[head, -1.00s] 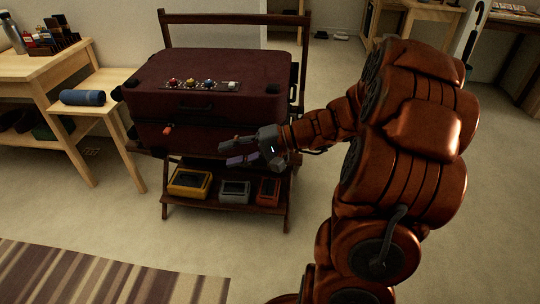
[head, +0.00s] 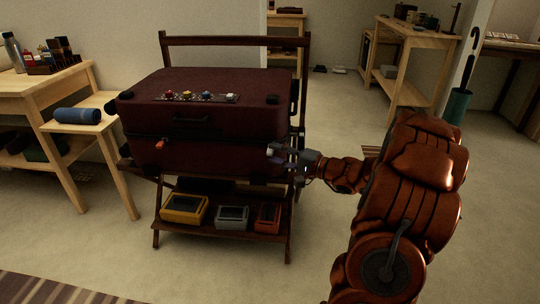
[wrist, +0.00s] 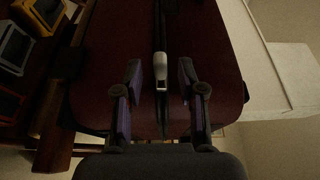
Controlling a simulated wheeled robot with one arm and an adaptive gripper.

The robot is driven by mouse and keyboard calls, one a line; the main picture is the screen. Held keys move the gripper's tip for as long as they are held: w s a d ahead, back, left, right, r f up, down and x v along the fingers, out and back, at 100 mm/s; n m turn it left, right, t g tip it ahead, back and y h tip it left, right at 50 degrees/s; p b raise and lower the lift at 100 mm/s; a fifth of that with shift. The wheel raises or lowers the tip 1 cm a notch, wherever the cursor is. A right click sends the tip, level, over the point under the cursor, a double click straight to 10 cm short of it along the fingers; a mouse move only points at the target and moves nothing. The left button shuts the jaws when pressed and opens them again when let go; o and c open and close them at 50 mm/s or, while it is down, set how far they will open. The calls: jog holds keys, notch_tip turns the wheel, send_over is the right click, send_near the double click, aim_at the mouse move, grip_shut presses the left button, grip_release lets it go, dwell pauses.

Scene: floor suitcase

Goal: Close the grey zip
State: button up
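The dark red suitcase (head: 195,135) lies flat on a wooden rack, its seam running around the side. In the wrist view a light grey zip pull (wrist: 160,70) sits on the dark seam of the suitcase (wrist: 205,60). My gripper (wrist: 160,78) is open, with one finger on each side of the pull and a gap on both sides. In the head view my gripper (head: 278,155) is at the right part of the suitcase's front, by the seam. There the grey pull cannot be told clearly from the fingers. An orange-red pull (head: 160,144) is at the seam's left.
Red, yellow, blue and pale pieces sit in a row (head: 202,97) on the lid. The rack's lower shelf holds yellow (head: 183,208), grey (head: 232,216) and orange (head: 267,215) boxes. A wooden table with a blue roll (head: 78,115) stands left. Floor is free in front.

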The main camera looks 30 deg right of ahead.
jog(key=shift+x, duration=1.35)
grip_shut()
